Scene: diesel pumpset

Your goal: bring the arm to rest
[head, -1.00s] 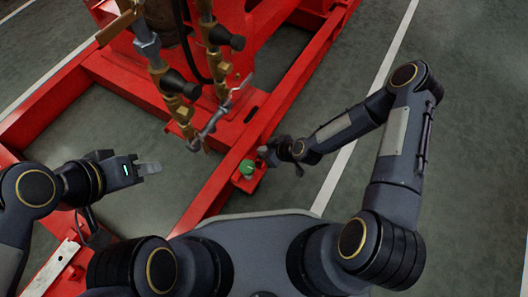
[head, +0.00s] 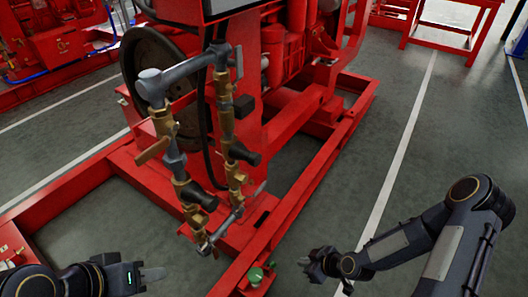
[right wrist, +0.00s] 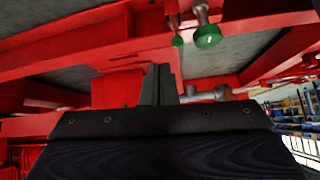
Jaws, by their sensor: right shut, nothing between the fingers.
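My right arm reaches in from the right in the head view. Its gripper (head: 308,265) is above the floor, just outside the red base frame, to the right of a green-capped knob (head: 255,275) and apart from it. In the right wrist view the two fingers (right wrist: 160,85) are together with nothing between them. A green knob (right wrist: 207,37) shows beyond and above the fingertips there. My left gripper (head: 152,274) is low at the left in the head view, near the bottom edge; its finger gap is not clear.
The red pumpset frame (head: 307,185) fills the middle, with brass valves and grey pipework (head: 185,70) rising from it. Grey floor with a white line (head: 402,160) lies open to the right. A red stand (head: 445,28) is at the back right.

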